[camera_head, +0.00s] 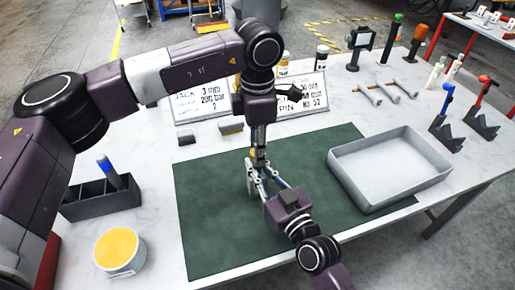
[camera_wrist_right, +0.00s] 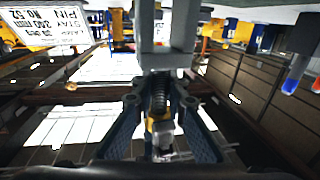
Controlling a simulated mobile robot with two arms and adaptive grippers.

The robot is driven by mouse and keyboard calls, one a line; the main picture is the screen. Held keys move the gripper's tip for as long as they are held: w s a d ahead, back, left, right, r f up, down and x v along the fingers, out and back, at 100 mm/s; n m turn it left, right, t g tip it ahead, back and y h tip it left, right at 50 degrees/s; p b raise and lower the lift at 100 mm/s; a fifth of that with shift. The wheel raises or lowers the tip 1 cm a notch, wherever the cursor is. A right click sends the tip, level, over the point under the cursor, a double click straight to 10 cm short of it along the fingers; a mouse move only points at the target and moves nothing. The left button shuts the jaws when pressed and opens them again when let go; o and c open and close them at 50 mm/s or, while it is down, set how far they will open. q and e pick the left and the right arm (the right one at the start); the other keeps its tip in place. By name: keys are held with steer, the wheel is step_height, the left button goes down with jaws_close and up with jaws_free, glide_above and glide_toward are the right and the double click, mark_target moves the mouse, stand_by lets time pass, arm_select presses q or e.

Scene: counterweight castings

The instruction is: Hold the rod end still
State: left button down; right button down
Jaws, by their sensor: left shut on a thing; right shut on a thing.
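My left gripper (camera_head: 258,154) reaches down over the green mat (camera_head: 210,215). It is shut on a slim part that my own links largely hide. My right gripper (camera_head: 262,178) comes in from the lower right and meets it just above the mat. In the right wrist view my right gripper's blue-grey fingers (camera_wrist_right: 163,90) are shut, and a pale grey forked piece (camera_wrist_right: 165,58) shows at their tips. It looks like the rod end, but the exact contact is hard to see. The rest of the rod is not clear.
A grey tray (camera_head: 345,178) stands at the mat's right and looks empty. Two printed cards (camera_head: 303,93) stand behind. A dark holder (camera_head: 100,198) and a yellow-topped tub (camera_head: 118,250) are at left. The mat's front left is clear.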

arm_select(q)
steer(key=m, duration=0.5)
steer(key=shift+m, duration=0.3)
steer(key=m, duration=1)
steer(key=shift+m, duration=0.4)
steer(key=m, duration=0.7)
steer(key=shift+a, duration=0.1)
steer(key=m, duration=0.3)
steer(key=shift+w+m, duration=0.1)
steer(key=shift+m, duration=0.2)
steer(key=m, duration=0.4)
steer(key=shift+m, duration=0.4)
steer(key=c, duration=1.6)
jaws_free()
steer(key=shift+r, duration=0.1)
